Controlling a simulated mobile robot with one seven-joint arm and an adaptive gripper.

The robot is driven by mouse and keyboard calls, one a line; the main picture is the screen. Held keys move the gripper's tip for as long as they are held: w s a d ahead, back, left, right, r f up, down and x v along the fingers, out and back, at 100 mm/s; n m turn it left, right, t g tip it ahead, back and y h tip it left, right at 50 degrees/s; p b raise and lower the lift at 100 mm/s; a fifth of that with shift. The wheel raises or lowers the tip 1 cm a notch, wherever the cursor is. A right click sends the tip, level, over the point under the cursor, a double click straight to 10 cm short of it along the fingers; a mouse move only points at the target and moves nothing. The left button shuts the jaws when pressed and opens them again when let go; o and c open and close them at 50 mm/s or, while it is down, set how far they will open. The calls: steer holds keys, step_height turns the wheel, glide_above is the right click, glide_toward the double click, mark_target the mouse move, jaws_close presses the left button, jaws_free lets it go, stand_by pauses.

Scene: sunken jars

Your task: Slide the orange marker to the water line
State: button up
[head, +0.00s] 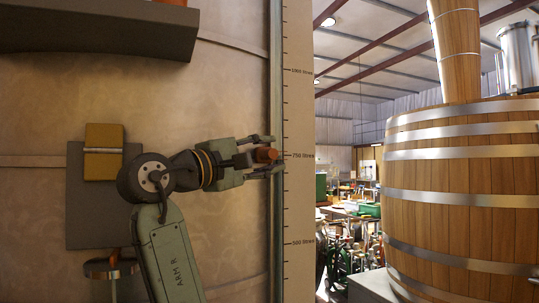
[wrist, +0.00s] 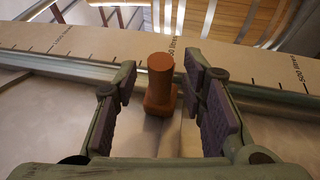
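The orange marker (head: 266,155) is a cylindrical knob on a squarer base, at the vertical rail (head: 276,60) beside the printed scale (head: 299,120). It stands about level with the 750 litres mark. In the wrist view the marker (wrist: 161,75) lies between the two fingers of my gripper (wrist: 160,82), with a gap on each side. My gripper (head: 262,156) is open around the marker in the head view, coming from the left. The scale also shows in the wrist view (wrist: 100,45), with the marker's knob covering part of it. I cannot make out a water line.
A grey panel with a yellow block (head: 103,165) is on the tank wall left of my arm. A dark ledge (head: 100,30) juts out above. A large wooden vat (head: 460,190) stands at the right, with a cluttered workshop behind. The wall above and below my gripper is clear.

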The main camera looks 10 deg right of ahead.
steer(key=v, duration=1.1)
